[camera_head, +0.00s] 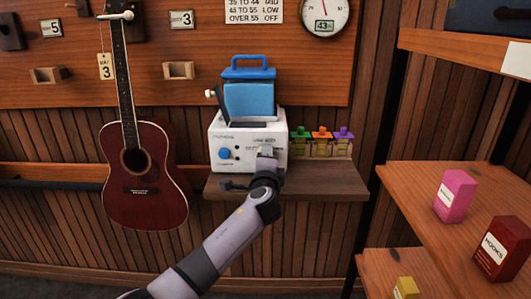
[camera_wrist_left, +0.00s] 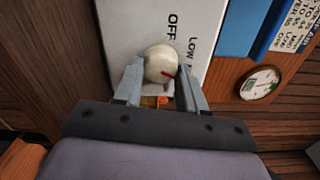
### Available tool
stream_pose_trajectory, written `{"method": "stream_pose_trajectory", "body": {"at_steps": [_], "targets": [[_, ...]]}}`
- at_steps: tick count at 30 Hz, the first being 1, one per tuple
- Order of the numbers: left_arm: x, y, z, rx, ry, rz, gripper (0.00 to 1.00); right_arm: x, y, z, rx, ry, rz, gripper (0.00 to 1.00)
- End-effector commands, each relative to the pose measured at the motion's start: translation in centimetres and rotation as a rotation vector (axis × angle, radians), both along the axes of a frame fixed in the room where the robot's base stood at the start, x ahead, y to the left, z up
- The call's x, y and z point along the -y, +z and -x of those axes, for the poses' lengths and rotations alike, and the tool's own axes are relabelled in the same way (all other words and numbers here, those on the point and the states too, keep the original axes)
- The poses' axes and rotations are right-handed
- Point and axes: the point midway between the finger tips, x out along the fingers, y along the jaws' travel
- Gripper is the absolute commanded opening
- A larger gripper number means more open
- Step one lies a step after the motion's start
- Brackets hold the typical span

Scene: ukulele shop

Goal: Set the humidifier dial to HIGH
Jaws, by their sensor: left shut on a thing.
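The humidifier (camera_head: 222,130) is a white box with a blue tank (camera_head: 250,98) and a blue round knob (camera_head: 224,153) at its front left. It stands on a wooden shelf (camera_head: 320,188). My left gripper (camera_head: 266,153) is at its front right and covers the dial in the head view. In the left wrist view my left gripper (camera_wrist_left: 158,88) has its fingers on both sides of the cream dial (camera_wrist_left: 158,60), shut on it. The dial's red mark points right and slightly down in that view, away from the OFF print; LOW is printed nearby. A HIGH label is not readable. My right gripper is not in view.
Small bottles with coloured tops (camera_head: 321,138) stand right of the humidifier. A round gauge (camera_head: 324,14) with a display reading 43 hangs above, beside a printed chart (camera_head: 255,10). A red ukulele (camera_head: 145,180) hangs at left. A shelf unit (camera_head: 410,185) with boxes stands at right.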

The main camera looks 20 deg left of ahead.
Motion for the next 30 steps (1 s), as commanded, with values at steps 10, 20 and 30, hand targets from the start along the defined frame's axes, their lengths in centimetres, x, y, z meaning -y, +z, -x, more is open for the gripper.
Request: {"method": "stream_pose_trajectory", "body": {"at_steps": [10,20,30], "targets": [[-0.1,0.2,0.0,-0.092,0.000,-0.318,0.10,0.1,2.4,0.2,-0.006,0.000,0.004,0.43],[-0.1,0.0,0.0,-0.175,0.000,-0.606,0.10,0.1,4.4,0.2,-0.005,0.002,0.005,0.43],[-0.2,-0.2,0.0,-0.234,0.001,-0.813,0.10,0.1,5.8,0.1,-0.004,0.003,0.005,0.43]]}}
